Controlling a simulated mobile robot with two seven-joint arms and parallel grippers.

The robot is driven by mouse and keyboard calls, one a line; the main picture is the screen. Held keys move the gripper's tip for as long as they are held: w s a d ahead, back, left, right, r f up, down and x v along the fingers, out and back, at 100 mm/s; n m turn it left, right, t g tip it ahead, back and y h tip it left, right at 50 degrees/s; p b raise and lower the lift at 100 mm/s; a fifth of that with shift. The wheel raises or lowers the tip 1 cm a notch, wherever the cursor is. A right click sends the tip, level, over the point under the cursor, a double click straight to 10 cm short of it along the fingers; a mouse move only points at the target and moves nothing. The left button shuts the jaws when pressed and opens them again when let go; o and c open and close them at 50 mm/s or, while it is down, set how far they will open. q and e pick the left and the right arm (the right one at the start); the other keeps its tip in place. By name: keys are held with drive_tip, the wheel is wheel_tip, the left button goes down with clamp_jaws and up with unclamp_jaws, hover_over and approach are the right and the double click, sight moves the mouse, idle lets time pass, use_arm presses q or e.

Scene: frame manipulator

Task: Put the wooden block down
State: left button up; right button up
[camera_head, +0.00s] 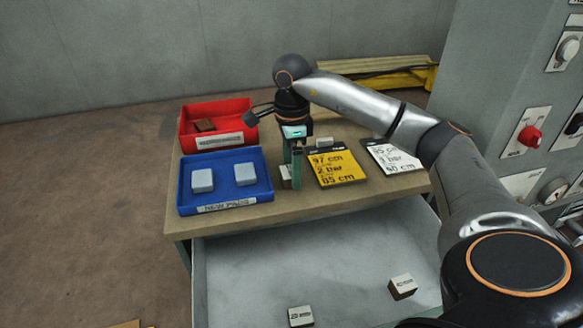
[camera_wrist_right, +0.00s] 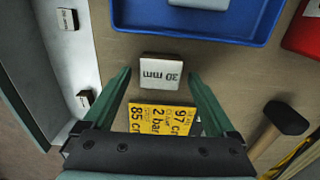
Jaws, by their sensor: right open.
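In the head view the block (camera_head: 285,175) is partly hidden by my right gripper (camera_head: 292,165). In the right wrist view my right gripper (camera_wrist_right: 159,77) is open, its green fingers on either side of the block's near end, with visible gaps. Two similar blocks lie in the open drawer, one at the front (camera_head: 300,317) and one further right (camera_head: 402,287). My left gripper is out of view.
The blue tray (camera_head: 222,206) holds two grey pads. Behind it stands a red tray (camera_head: 217,142) with a brown piece inside. A yellow card (camera_head: 338,168) and a white card (camera_head: 392,156) lie to the right. A dark-headed mallet (camera_wrist_right: 288,117) shows in the wrist view.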

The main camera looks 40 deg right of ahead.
wheel_tip(320, 180, up, 11)
drive_tip(key=p, duration=0.2)
drive_tip(key=shift+r+p, duration=0.2)
drive_tip(key=shift+p, duration=0.15)
